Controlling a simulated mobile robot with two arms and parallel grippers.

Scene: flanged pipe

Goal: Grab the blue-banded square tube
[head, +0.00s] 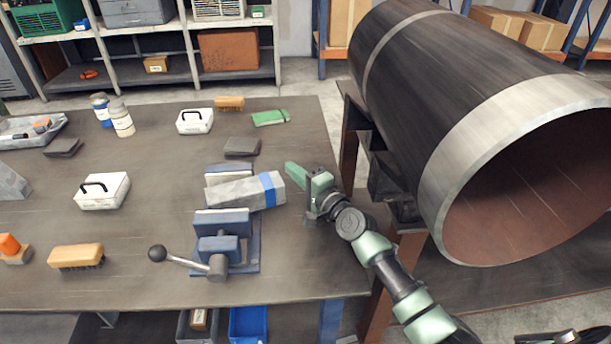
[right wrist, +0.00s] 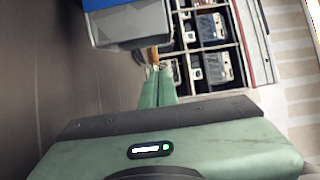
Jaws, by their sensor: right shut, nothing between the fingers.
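The blue-banded square tube (head: 237,193) is a grey square bar with a blue band near its right end. It lies level in the blue vise (head: 243,256) on the workbench, between the jaws. In the right wrist view the tube (right wrist: 132,25) shows at the top, its grey end facing down the picture. My right gripper (head: 290,168) is green and shut with nothing in it. It is just right of and a little beyond the tube's banded end in the head view, apart from it. In the right wrist view its fingers (right wrist: 157,84) are together. My left gripper is not in view.
The workbench (head: 140,230) also holds white cases (head: 102,191), brushes (head: 76,257) and jars (head: 121,120). The vise lever (head: 185,260) sticks out left. A large flanged pipe (head: 450,90) stands close on the right, on a stand. Shelves line the back.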

